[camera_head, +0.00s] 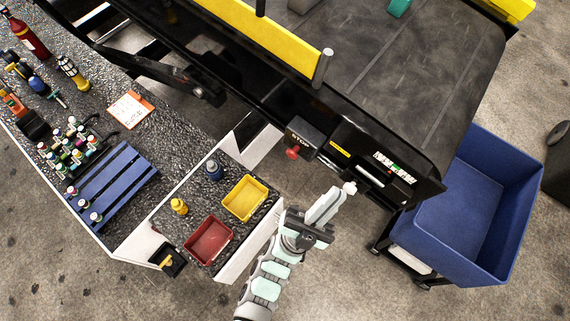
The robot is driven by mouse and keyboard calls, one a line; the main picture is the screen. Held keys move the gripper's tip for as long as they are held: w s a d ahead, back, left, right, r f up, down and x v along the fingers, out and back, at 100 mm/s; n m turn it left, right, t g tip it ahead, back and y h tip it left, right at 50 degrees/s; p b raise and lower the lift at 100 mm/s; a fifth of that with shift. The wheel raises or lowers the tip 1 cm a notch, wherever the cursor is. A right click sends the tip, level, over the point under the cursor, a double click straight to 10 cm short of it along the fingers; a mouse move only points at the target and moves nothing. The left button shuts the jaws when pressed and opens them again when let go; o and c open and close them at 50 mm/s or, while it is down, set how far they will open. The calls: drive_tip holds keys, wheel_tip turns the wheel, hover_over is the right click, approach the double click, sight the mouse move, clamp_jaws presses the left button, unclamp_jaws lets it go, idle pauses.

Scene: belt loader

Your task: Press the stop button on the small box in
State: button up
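A small dark stop box (306,134) with "STOP" lettering is fixed to the side of the belt loader. A red button (292,153) sticks out from its lower front. My gripper (342,193) is in front of the loader's side, to the right of and below the red button in the picture, and apart from it. Its pale fingers point up and right, toward the panel beside the stop box. I cannot tell whether the fingers are open or shut. No object shows clearly between them.
The loader's dark belt (400,70) has a yellow side rail (262,38). A blue bin (490,262) stands at the right. A worktop (150,200) at the left holds a yellow tray (245,198), a red tray (208,241) and several bottles. Bare floor shows below my gripper.

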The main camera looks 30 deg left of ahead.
drive_tip(key=a+f+m+g+b, duration=0.1)
drive_tip(key=f, duration=0.1)
drive_tip(key=w+a+f+m+g+b, duration=0.1)
drive_tip(key=f, duration=0.2)
drive_tip(key=w+a+f+m+g+b, duration=0.1)
drive_tip(key=f+m+g, duration=0.1)
drive_tip(key=f, duration=0.1)
drive_tip(key=shift+w+a+f+y, duration=0.15)
drive_tip(key=shift+w+a+y, duration=0.15)
drive_tip(key=shift+a, duration=0.1)
clamp_jaws()
drive_tip(key=s+a+f+m+g+y+b, duration=0.1)
drive_tip(key=a+f+g+y+b, duration=0.4)
drive_tip(key=a+f, duration=1.2)
drive_tip(key=f+m+y+b, duration=0.1)
drive_tip(key=f+y+b, duration=0.1)
drive_tip(key=y+b, duration=0.1)
drive_tip(key=shift+m+y, duration=0.4)
drive_tip(key=shift+y, duration=0.4)
approach(289, 155)
drive_tip(key=x, duration=0.3)
drive_tip(key=p+x, duration=0.1)
drive_tip(key=x, duration=0.1)
drive_tip(key=shift+d+r, duration=0.25)
drive_tip(key=shift+x, duration=0.85)
drive_tip(key=shift+a+f, duration=0.1)
drive_tip(key=shift+a, duration=0.1)
